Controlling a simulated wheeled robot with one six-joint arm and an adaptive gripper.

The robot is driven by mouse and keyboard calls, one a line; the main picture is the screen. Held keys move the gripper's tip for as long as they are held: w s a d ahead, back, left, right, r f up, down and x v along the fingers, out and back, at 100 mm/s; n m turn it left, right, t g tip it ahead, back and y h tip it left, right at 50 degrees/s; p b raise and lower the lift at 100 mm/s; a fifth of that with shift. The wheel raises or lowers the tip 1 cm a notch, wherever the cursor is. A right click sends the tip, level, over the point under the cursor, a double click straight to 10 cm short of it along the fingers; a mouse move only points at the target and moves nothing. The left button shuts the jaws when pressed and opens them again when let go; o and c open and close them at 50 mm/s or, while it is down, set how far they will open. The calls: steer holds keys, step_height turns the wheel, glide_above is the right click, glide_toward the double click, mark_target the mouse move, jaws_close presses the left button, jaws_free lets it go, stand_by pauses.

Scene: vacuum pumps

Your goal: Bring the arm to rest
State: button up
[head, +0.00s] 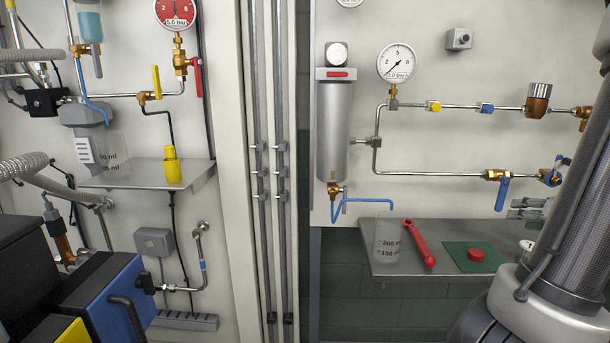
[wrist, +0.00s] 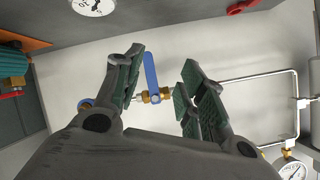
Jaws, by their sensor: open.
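Behind the gap, a valve with a blue handle (wrist: 150,70) and a brass body (wrist: 155,96) shows in front of the pale wall panel. I cannot tell how far the fingers are from it.
The right panel carries a gauge (head: 397,62), a filter cylinder (head: 336,130), pipes and a blue-handled valve (head: 502,192). Below, a shelf (head: 400,268) holds a clear beaker (head: 387,240), a red wrench (head: 420,243) and a red button (head: 476,254). Another shelf (head: 130,180) is at left.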

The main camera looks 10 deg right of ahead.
steer(key=s+a+m+g+y, duration=0.1)
steer(key=s+a+g+y, duration=0.1)
steer(key=s+a+g, duration=0.55)
steer(key=s+a+m+g+y, duration=0.15)
steer(key=s+a, duration=0.25)
steer(key=a, duration=0.6)
steer(key=w+a+r+n+t+h, duration=0.1)
steer(key=w+a+r+n, duration=0.2)
steer(key=a+r+n, duration=0.4)
steer(key=a+n, duration=0.2)
steer(key=n, duration=0.1)
steer(key=shift+r+h, duration=0.2)
steer(key=shift+h, duration=0.15)
